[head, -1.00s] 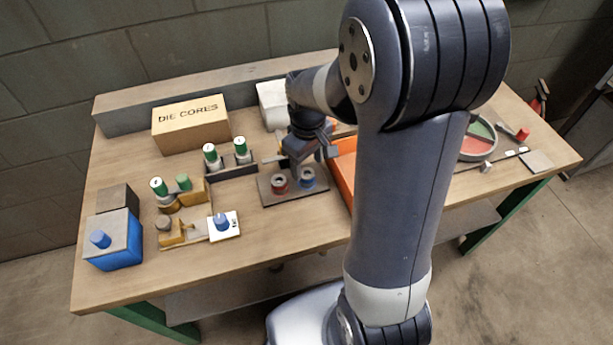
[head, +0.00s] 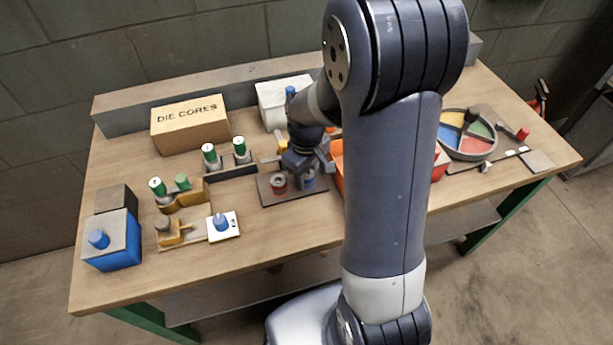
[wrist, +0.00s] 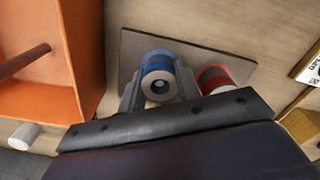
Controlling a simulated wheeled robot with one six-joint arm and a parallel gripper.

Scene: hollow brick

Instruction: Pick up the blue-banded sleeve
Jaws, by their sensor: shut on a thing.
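The blue-banded sleeve (wrist: 159,79) is a hollow cylinder with a blue band and a pale end, upright on a dark plate (wrist: 135,42). My gripper (wrist: 158,92) is shut on it, one finger on each side in the wrist view. In the head view my gripper (head: 308,168) is low over the right part of the plate, and the blue-banded sleeve (head: 308,180) is partly hidden by it. A red-banded sleeve (head: 279,182) stands beside it on the plate; it also shows in the wrist view (wrist: 215,79). I cannot tell whether the held sleeve touches the plate.
An orange bin (wrist: 85,50) stands close beside the plate. Green-topped cylinders (head: 209,156) stand in a holder behind and to the left. A box marked DIE CORES (head: 190,123) is at the back. A divided round tray (head: 467,153) lies at the right.

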